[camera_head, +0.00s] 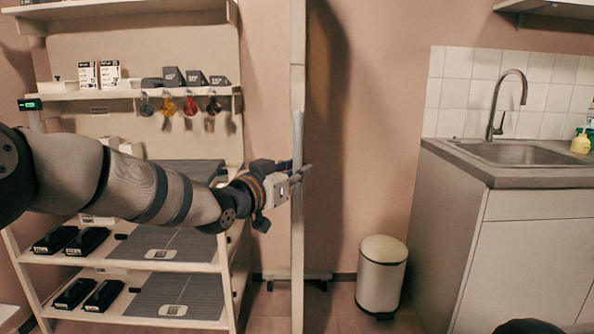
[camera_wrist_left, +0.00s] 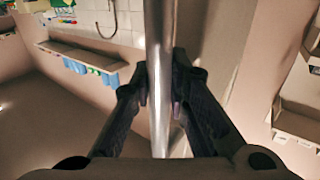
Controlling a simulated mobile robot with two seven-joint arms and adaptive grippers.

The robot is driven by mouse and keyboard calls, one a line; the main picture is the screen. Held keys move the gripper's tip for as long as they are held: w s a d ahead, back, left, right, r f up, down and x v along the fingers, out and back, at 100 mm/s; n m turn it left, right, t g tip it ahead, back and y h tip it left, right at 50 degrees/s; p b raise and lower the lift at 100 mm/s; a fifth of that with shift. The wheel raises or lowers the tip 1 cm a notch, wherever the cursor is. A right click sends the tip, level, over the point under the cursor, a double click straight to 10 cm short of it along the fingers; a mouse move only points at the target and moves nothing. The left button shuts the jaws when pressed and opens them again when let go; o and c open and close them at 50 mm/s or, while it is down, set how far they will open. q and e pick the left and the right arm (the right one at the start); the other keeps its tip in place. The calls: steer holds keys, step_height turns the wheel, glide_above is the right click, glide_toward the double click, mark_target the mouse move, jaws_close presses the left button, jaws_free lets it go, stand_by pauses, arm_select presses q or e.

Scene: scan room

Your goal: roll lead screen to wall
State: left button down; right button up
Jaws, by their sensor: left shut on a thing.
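The lead screen (camera_head: 298,60) stands upright and shows edge-on as a tall, thin pale panel in the middle of the head view. A foot bar with casters (camera_head: 318,276) shows at its base. A grey vertical handle (camera_head: 297,128) runs along its edge. My left gripper (camera_head: 301,173) reaches in from the left and is shut on this handle. In the left wrist view the handle is a shiny bar (camera_wrist_left: 159,45) between the two dark fingers (camera_wrist_left: 161,90). My right gripper is not in view.
A shelf rack (camera_head: 130,95) with markers, black blocks and grey plates stands at left, close to my left arm. A white pedal bin (camera_head: 381,280) stands right of the screen, by a sink cabinet (camera_head: 530,250). The pink wall (camera_head: 375,120) is behind. Little floor shows.

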arm_select(q)
steer(key=shift+a, duration=0.1)
steer(key=c, duration=1.8)
jaws_free()
steer(key=shift+f, duration=0.1)
steer(key=shift+o, duration=1.3)
steer(key=shift+w, duration=0.25)
steer(key=shift+s, duration=0.15)
steer(key=v, duration=1.1)
steer(key=shift+s+a, duration=0.2)
steer(key=shift+s, duration=0.15)
